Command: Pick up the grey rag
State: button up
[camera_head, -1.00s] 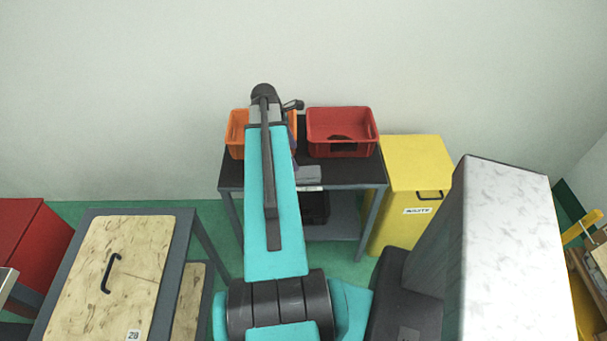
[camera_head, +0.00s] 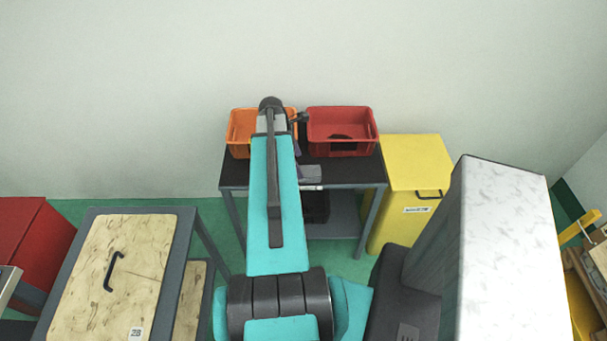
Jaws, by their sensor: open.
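A small flat grey thing, which looks like the grey rag (camera_head: 311,171), lies near the front edge of the dark table (camera_head: 346,172), just right of my arm. Its left part may be hidden behind the arm. My gripper (camera_head: 303,155) shows only as a dark part past the right side of my teal arm, close to the rag. The arm covers most of it, and its fingers cannot be made out clearly. I see nothing held, and I cannot tell whether it touches the rag.
An orange bin (camera_head: 240,134) and a red bin (camera_head: 343,131) stand at the back of the table. A yellow waste bin (camera_head: 417,165) is right of it. A wood-topped cabinet (camera_head: 120,265) stands front left, and a tall pale block (camera_head: 510,240) front right.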

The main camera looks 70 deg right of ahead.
aim_at(303, 172)
jog(key=shift+f, duration=0.1)
jog(key=shift+p+x, duration=0.95)
jog(key=shift+x, duration=0.45)
jog(key=shift+p+x, duration=0.3)
jog(key=shift+x, duration=0.8)
jog(key=c, duration=1.1)
jog(key=shift+r, duration=0.25)
